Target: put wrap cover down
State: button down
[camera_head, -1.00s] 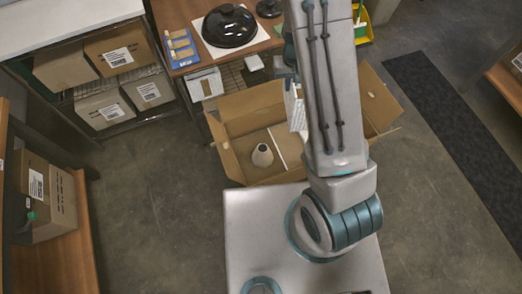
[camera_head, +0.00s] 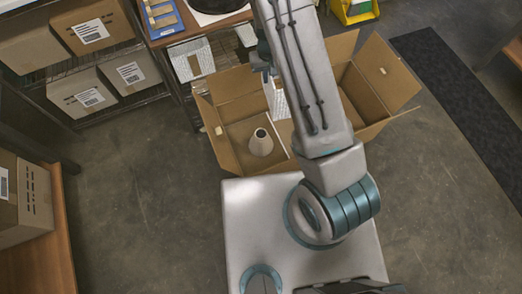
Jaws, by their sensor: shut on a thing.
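My gripper (camera_head: 264,74) shows at the left side of my arm, over the open cardboard box (camera_head: 228,128). It is shut on a pale, flat, upright piece, likely the wrap cover (camera_head: 279,101), which hangs below it. My arm hides the piece's right part, and I cannot tell whether its lower edge touches anything in the box. A beige cone-shaped lamp part (camera_head: 261,144) stands in the box's front left part, apart from the pale piece.
The box's flaps are spread outward. A wooden table (camera_head: 165,38) with a blue tray (camera_head: 160,17) stands behind. Closed cartons (camera_head: 92,28) sit on a rack at the back left. A yellow bin (camera_head: 354,10) is at the back.

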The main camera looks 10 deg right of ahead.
jog(key=a+f+b, duration=0.3)
jog(key=f+b, duration=0.8)
jog(key=f, duration=0.6)
jog(key=w+a+f+n+b, duration=0.1)
jog(key=a+f+b, duration=0.3)
jog(key=f+b, duration=0.7)
jog(key=w+a+f+n+b, duration=0.1)
jog(key=a+f+b, duration=0.2)
jog(key=f+b, duration=0.8)
notch_tip(320, 180, down, 12)
jog(key=shift+a+f, duration=0.15)
jog(key=shift+a, duration=0.15)
jog(key=shift+f+b, duration=0.2)
jog(key=shift+b, duration=0.2)
jog(key=c, duration=1.6)
grip_release()
jog(key=shift+r, duration=0.15)
